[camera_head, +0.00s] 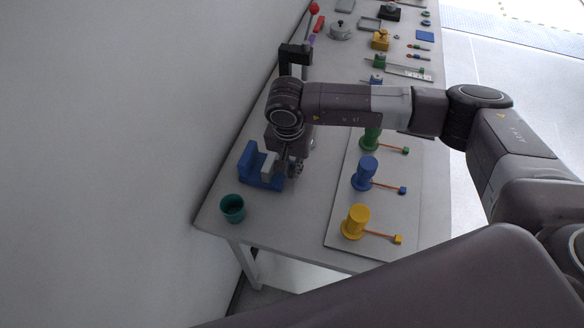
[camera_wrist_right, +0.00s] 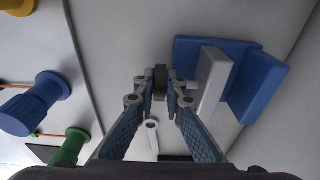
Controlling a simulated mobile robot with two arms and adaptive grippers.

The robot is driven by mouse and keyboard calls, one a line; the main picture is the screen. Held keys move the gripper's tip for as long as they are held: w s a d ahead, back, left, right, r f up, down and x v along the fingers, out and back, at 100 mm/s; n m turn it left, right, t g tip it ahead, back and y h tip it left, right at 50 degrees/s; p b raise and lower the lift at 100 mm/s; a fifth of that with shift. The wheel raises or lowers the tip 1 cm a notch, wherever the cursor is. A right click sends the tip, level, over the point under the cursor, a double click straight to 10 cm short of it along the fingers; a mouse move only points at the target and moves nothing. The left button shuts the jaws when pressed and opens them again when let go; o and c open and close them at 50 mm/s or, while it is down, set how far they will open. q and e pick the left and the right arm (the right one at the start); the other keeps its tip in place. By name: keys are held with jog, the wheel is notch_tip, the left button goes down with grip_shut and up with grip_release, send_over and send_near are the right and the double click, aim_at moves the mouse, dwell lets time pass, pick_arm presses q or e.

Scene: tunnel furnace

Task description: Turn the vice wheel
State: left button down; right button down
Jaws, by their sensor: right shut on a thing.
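The blue vice (camera_head: 247,160) with its grey jaw block (camera_head: 268,164) stands on the table near its left edge. In the right wrist view the blue vice (camera_wrist_right: 262,88) and grey block (camera_wrist_right: 212,82) are at the upper right. The small dark vice wheel (camera_wrist_right: 160,78) sits beside the grey block. My right gripper (camera_wrist_right: 160,92) has its fingertips shut on the wheel, one on each side. In the head view my right gripper (camera_head: 296,168) is partly hidden under my right wrist, at the vice's right side. My left gripper is out of view.
A teal cup (camera_head: 233,208) stands just in front of the vice. To the right, a board (camera_head: 335,232) carries yellow (camera_head: 356,221), blue (camera_head: 365,172) and green pegs with orange rods. A dark upright post (camera_head: 295,55) stands behind my wrist. A wall runs along the left.

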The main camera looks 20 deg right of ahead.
aim_at(290, 174)
jog(key=c, duration=2)
grip_release()
jog(key=r, duration=0.4)
jog(key=s+r, duration=0.1)
jog(key=r, duration=0.3)
jog(key=a+r, duration=0.1)
jog(key=r, duration=0.3)
jog(key=shift+s, duration=0.15)
